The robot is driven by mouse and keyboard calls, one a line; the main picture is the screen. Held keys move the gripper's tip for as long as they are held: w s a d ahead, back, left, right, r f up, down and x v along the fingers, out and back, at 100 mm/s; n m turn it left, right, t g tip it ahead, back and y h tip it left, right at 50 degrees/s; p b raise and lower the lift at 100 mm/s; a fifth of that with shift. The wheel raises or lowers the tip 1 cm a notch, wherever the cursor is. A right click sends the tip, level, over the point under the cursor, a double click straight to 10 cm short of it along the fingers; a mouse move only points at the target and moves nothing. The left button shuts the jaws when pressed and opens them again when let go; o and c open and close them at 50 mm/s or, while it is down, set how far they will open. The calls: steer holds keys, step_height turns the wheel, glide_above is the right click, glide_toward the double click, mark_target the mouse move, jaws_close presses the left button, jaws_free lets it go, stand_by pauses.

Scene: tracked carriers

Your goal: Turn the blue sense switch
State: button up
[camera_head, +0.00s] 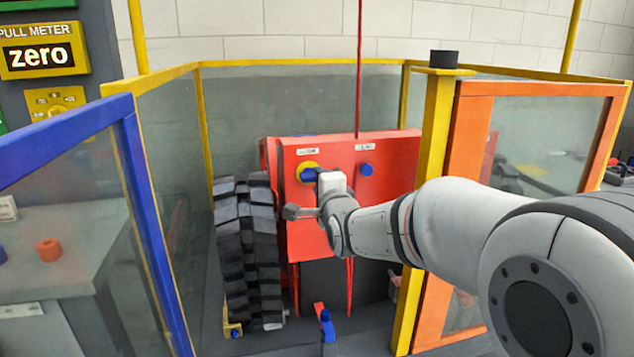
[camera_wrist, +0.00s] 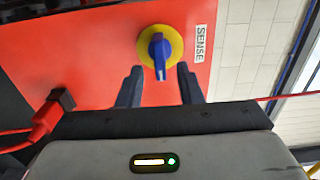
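The sense switch (camera_wrist: 158,55) is a blue knob on a round yellow plate, beside a white label reading SENSE (camera_wrist: 201,42). In the head view the blue knob (camera_head: 308,174) shows on the front of a red tracked carrier (camera_head: 400,150), partly behind my gripper. My gripper (camera_wrist: 160,70) is open and empty. Its two dark fingers point toward the red panel, one to each side of the knob's lower end in the wrist view. I cannot tell whether they touch it. In the head view my gripper (camera_head: 325,186) is at the panel, its fingers mostly hidden.
A second blue knob (camera_head: 366,169) is right of the switch. A black track (camera_head: 250,250) stands left of the panel. Glass walls with a yellow post (camera_head: 436,130), an orange frame (camera_head: 453,200) and a blue frame (camera_head: 150,220) surround the carrier. A red cable (camera_head: 359,60) hangs above.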

steer(key=v, duration=0.6)
steer(key=shift+s, duration=0.3)
steer(key=shift+d+r+p, duration=0.15)
steer(key=shift+p, duration=0.15)
steer(key=s+d+r+n+g+h+p, duration=0.1)
steer(key=s+d+n+g+p, duration=0.4)
steer(key=s+p, duration=0.2)
steer(key=s+d+r+n+g+h+p, duration=0.2)
steer(key=s+d+n+g+p, duration=0.2)
steer(key=s+p, duration=0.4)
steer(key=s+d+r+n+g+h+p, duration=0.2)
steer(key=s+d+n+g+p, duration=0.3)
steer(key=s+p, duration=0.3)
steer(key=s, duration=0.4)
steer(key=shift+d+r+n+g, duration=0.2)
steer(key=shift+d+n+g, duration=0.15)
steer(key=shift+n+g, duration=0.05)
